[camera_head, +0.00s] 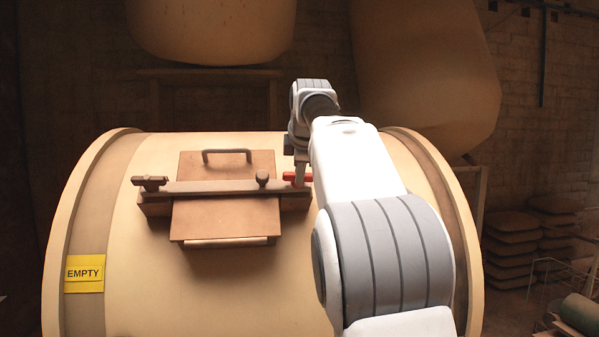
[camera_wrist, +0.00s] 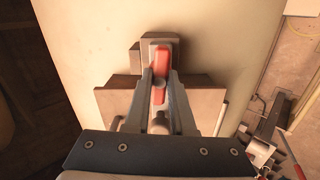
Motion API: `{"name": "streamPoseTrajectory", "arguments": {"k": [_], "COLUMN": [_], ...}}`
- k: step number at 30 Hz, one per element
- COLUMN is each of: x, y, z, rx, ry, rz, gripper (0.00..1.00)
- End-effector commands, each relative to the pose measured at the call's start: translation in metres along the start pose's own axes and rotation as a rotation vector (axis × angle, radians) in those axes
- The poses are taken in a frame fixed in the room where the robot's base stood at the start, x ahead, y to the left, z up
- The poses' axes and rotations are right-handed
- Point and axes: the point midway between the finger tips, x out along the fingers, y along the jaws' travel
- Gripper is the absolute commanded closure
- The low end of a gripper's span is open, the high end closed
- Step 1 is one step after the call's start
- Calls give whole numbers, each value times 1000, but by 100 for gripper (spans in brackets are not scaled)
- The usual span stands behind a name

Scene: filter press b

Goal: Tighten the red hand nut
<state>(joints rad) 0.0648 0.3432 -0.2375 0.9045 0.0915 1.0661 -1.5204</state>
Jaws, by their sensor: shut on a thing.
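The red hand nut (camera_head: 296,177) sits at the right end of the clamp bar (camera_head: 215,187) that crosses the hatch on the drum. In the wrist view the red nut (camera_wrist: 160,72) lies lengthwise between my two fingers, with one end reaching past the fingertips. My gripper (camera_wrist: 160,75) is shut on it from above. In the head view my gripper (camera_head: 301,172) comes down on the bar's right end, and my arm hides part of the area to the right.
The hatch plate (camera_head: 225,218) with a handle (camera_head: 227,152) lies under the bar. A brown hand nut (camera_head: 150,182) is at the bar's left end and a knob (camera_head: 262,178) near its right. A yellow EMPTY sign (camera_head: 85,273) is on the drum. Stacked sacks (camera_head: 515,240) stand at right.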

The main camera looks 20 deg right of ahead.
Motion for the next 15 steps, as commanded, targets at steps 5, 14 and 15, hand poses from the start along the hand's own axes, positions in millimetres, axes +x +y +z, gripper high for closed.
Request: {"name": "streamPoseTrajectory", "arguments": {"k": [5,14,15], "x": [-2,-2,-2], "y": [1,2,2], "z": [0,-1,-1], "rx": [108,381,418], "ry": [1,1,1], "rz": [-7,-17,-18], "gripper": [100,100,100]}}
